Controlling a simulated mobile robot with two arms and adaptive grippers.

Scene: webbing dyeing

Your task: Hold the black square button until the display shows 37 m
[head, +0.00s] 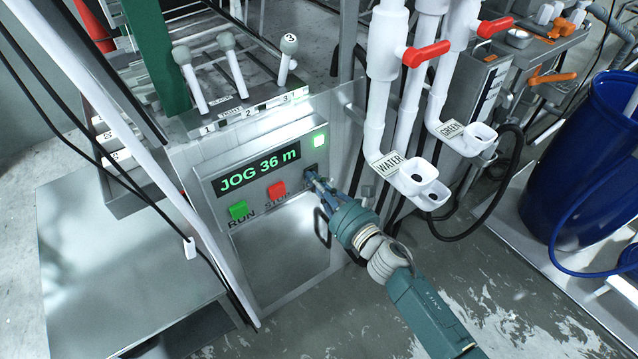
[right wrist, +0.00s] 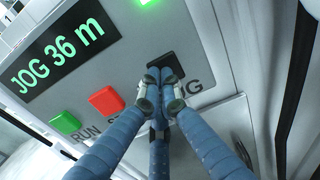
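The display (head: 258,169) on the grey control box reads "JOG 36 m" in green; it reads the same in the right wrist view (right wrist: 58,48). The black square button (right wrist: 168,66) is at the right of the button row, partly covered by my fingertips. My right gripper (head: 313,178) has its fingers together at the button, and the tips appear to touch it. In the right wrist view the closed fingertips (right wrist: 163,78) lie over the lower part of the button, with nothing held between them. My left gripper is not in view.
A red button (head: 276,190) and a green RUN button (head: 239,211) sit left of the black one. A green light (head: 319,141) is lit above.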

